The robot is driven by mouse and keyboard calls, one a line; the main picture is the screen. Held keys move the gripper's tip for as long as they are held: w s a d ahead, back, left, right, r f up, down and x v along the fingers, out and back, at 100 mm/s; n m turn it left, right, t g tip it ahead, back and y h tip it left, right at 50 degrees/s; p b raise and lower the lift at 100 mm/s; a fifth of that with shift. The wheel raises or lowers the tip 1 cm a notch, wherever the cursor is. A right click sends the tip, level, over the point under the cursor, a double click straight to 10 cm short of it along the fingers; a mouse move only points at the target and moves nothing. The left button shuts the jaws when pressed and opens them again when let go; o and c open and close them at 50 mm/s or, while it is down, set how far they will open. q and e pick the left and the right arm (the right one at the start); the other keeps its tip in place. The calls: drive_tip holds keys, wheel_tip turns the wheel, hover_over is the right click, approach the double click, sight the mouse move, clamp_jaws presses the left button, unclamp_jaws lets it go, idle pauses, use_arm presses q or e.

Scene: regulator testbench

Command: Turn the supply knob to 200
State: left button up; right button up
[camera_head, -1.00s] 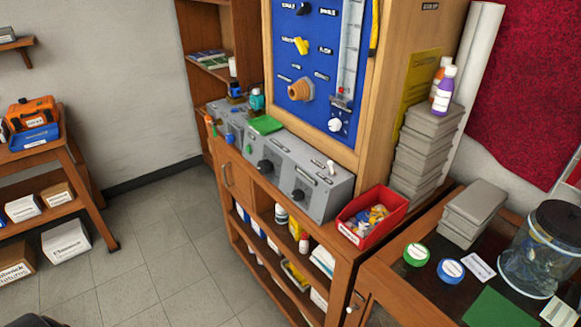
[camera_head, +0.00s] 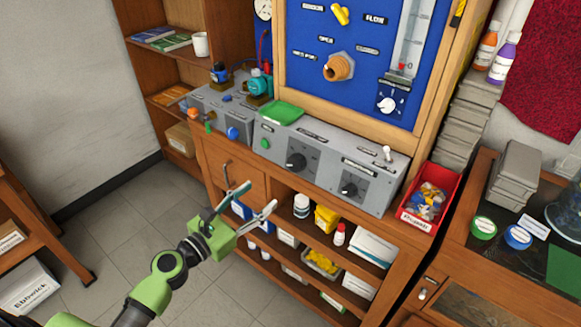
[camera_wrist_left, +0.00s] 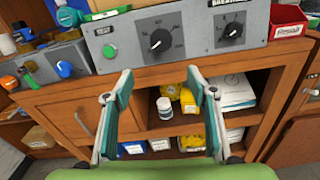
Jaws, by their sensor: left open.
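The grey control box (camera_head: 325,170) stands on the wooden cabinet, below the blue panel. It has two black knobs with dial marks. The left black knob (camera_head: 297,162) also shows in the left wrist view (camera_wrist_left: 160,40), with numbers around it. The right black knob (camera_head: 351,188) also shows in the left wrist view (camera_wrist_left: 233,30). The labels are too blurred to tell which is the supply knob. My left gripper (camera_head: 257,198) is open and empty, in front of the cabinet, lower than the knobs and apart from them. Its fingers (camera_wrist_left: 160,85) spread below the left knob.
A green button (camera_head: 265,144) and a toggle switch (camera_head: 387,153) are on the box. A red bin (camera_head: 431,196) stands at its right. A second grey box with coloured knobs (camera_head: 215,110) is at its left. Bottles and boxes fill the open shelves below.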

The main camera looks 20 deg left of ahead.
sight(293, 165)
use_arm(q)
drive_tip(key=shift+n, duration=0.3)
drive_tip(key=x, duration=0.4)
drive_tip(key=r+p+x, duration=0.1)
drive_tip(key=x, duration=0.4)
drive_tip(key=p+x, duration=0.1)
drive_tip(key=x, duration=0.3)
drive_tip(key=shift+w+d+r, duration=0.1)
drive_tip(key=shift+d+r, duration=0.3)
drive_tip(key=shift+w+d, duration=0.1)
drive_tip(key=shift+w, duration=0.2)
drive_tip(key=c, duration=1.1)
use_arm(e)
drive_tip(key=shift+s+d+r, duration=0.15)
drive_tip(key=shift+r, duration=0.8)
